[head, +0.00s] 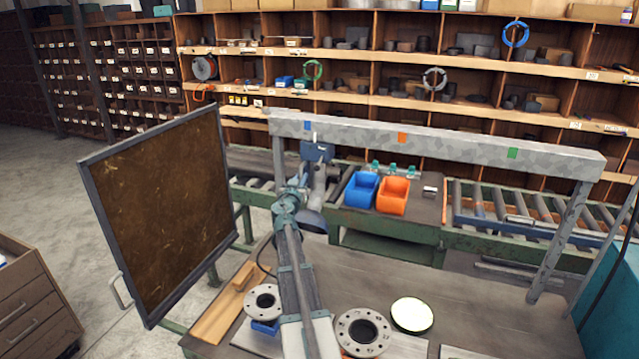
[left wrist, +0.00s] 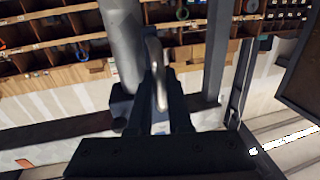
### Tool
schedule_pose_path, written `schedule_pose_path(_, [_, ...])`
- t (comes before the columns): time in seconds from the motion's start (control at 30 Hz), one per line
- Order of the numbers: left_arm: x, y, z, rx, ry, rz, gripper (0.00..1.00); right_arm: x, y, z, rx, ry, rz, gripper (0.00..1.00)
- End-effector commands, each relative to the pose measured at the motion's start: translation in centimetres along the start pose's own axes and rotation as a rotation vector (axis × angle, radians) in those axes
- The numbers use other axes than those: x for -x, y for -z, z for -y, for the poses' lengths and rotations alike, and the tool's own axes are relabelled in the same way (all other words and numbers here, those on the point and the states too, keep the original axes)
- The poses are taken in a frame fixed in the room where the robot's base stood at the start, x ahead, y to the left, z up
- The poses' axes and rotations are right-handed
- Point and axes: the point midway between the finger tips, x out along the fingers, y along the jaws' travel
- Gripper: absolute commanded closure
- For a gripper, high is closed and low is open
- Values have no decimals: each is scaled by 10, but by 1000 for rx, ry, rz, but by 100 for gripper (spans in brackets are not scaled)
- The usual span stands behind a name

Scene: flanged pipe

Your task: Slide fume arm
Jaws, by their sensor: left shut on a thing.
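The fume arm (head: 318,183) is a grey tube with a flared hood at its lower end. It hangs from a dark blue carriage (head: 318,151) under the left part of the grey overhead rail (head: 450,145), close to the blue mark (head: 308,125). The rail also bears an orange mark (head: 402,138) and a green mark (head: 512,153). My left gripper (head: 299,183) is beside the tube. In the left wrist view my left gripper (left wrist: 160,108) is shut on a pale handle (left wrist: 155,70) next to the grey tube (left wrist: 122,45). My right gripper is not in view.
Flanges (head: 363,332) and a round pale disc (head: 411,315) lie on the workbench (head: 470,310) below. A dark framed panel (head: 160,210) stands at left. Blue (head: 361,190) and orange (head: 393,196) bins stand behind the rail. The space under the rail to the right looks clear.

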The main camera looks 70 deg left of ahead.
Motion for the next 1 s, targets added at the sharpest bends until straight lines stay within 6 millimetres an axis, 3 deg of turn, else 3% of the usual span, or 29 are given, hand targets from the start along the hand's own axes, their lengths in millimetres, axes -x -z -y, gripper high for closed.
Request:
schedule_pose_path(0.2, [-6, 0, 22, 1, 0, 0, 100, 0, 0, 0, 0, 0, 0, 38])
schedule_pose_path(0.67, [-7, 0, 26, 1, -1, -1, 100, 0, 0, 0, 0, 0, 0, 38])
schedule_pose_path(0.7, [-7, 0, 26, 1, -1, -1, 79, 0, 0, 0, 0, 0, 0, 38])
schedule_pose_path(0.83, [-6, 0, 26, 1, -1, 0, 56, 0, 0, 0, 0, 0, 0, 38])
schedule_pose_path(1.0, [-6, 0, 26, 0, -1, 0, 53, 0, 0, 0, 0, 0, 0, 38])
